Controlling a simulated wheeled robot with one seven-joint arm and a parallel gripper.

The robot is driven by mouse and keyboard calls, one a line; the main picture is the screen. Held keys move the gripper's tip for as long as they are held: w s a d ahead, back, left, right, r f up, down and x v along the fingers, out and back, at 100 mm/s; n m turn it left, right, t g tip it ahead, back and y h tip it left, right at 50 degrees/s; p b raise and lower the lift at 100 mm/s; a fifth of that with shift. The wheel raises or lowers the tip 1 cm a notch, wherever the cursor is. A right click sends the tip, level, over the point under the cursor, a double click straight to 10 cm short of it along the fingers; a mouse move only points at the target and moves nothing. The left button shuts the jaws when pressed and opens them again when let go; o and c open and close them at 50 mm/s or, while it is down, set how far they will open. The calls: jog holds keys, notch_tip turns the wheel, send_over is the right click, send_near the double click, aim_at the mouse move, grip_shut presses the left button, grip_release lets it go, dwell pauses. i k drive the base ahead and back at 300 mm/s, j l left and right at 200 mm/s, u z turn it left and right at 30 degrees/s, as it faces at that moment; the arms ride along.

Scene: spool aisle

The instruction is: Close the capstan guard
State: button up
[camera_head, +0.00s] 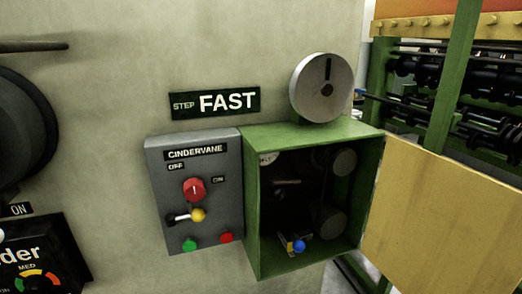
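A green box (252,202) is mounted on the wall right of a grey control panel, with its front open. Its dark inside shows grey rollers (331,222) and a small blue ball knob (298,246). A yellow panel (425,222), which looks like the guard door, stands swung out to the right from the box's right edge. Its right and lower parts run out of the picture. No latch or handle shows on it. My gripper is not in view.
The grey CINDERVANE panel (218,217) carries a red knob (194,189), a lever with a yellow ball (198,215), and green and red buttons. A metal disc (322,88) sits above the box. A green rack (455,80) stands behind the door. A black dial unit (40,255) is lower left.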

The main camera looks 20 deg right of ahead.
aim_at(436, 224)
jog(key=l+z, duration=0.15)
jog(key=z, duration=0.2)
jog(key=k+l+z, duration=0.15)
jog(key=z, duration=0.25)
jog(key=l+z, duration=0.15)
jog(key=z, duration=0.2)
